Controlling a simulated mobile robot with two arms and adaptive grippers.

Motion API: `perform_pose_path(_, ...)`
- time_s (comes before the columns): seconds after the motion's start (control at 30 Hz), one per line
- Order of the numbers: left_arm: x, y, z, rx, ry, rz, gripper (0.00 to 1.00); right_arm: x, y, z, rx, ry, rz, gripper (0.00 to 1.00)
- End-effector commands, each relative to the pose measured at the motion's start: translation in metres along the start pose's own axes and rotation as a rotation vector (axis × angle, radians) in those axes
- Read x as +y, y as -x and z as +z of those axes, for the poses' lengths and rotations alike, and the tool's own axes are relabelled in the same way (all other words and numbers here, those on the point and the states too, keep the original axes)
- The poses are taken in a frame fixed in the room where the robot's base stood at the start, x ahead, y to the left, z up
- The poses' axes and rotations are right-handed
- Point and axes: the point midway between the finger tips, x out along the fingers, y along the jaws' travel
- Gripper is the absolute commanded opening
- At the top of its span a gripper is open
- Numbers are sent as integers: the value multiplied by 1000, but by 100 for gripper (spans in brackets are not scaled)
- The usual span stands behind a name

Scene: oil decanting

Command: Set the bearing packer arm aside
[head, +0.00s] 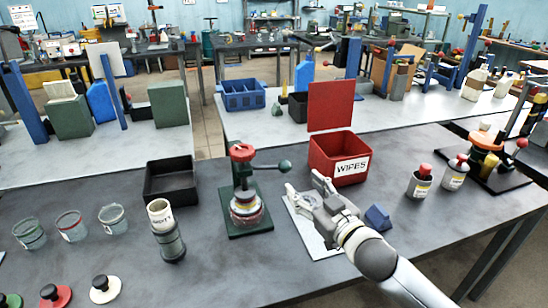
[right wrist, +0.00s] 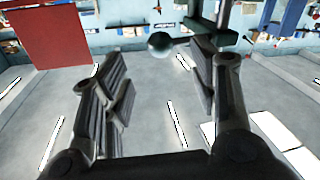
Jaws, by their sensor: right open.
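The bearing packer (head: 246,190) stands upright on a dark green base plate, with a red top and a greasy bearing stack at its foot. Its arm (head: 268,161) sticks out to the right and ends in a dark green ball knob (head: 284,166). My right gripper (head: 306,188) is open and empty, just right of and nearer than the knob. In the right wrist view the knob (right wrist: 160,44) shows ahead, between the spread fingers (right wrist: 160,68), and I see no contact. My left gripper is not in view.
A red WIPES bin (head: 338,160) with its lid up stands close behind my right gripper. A white sheet (head: 312,228) and a blue block (head: 378,217) lie under and beside it. A black tray (head: 171,181) and a canister (head: 166,232) stand left of the packer.

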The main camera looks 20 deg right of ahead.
Motion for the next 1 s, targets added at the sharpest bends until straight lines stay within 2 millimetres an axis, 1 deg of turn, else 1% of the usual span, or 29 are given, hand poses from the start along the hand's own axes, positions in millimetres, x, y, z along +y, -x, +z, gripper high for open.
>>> perform_pose_path(0.07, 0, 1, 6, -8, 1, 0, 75, 0, -3, -2, 6, 1, -2, 54)
perform_pose_path(0.17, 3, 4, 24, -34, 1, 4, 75, 1, -11, -2, 6, 0, -2, 54)
perform_pose_path(0.2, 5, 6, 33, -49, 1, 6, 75, 1, -16, -3, 6, 0, -1, 54)
perform_pose_path(0.3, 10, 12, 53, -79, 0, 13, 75, 1, -31, -4, 5, 0, -1, 54)
perform_pose_path(0.4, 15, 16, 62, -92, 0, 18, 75, 1, -49, -4, 5, -1, 0, 54)
perform_pose_path(0.47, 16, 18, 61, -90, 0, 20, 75, 0, -60, -4, 5, -1, -2, 54)
perform_pose_path(0.53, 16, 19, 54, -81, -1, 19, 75, 1, -71, -3, 4, -1, -1, 54)
perform_pose_path(0.7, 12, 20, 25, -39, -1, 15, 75, 0, -93, -2, 3, 0, -1, 54)
perform_pose_path(0.77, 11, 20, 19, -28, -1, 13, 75, 0, -98, -2, 3, 0, -1, 54)
perform_pose_path(0.87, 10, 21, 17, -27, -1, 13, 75, 0, -104, -2, 3, 0, -2, 54)
perform_pose_path(1.0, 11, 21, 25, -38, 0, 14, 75, -1, -108, -2, 3, 1, -3, 54)
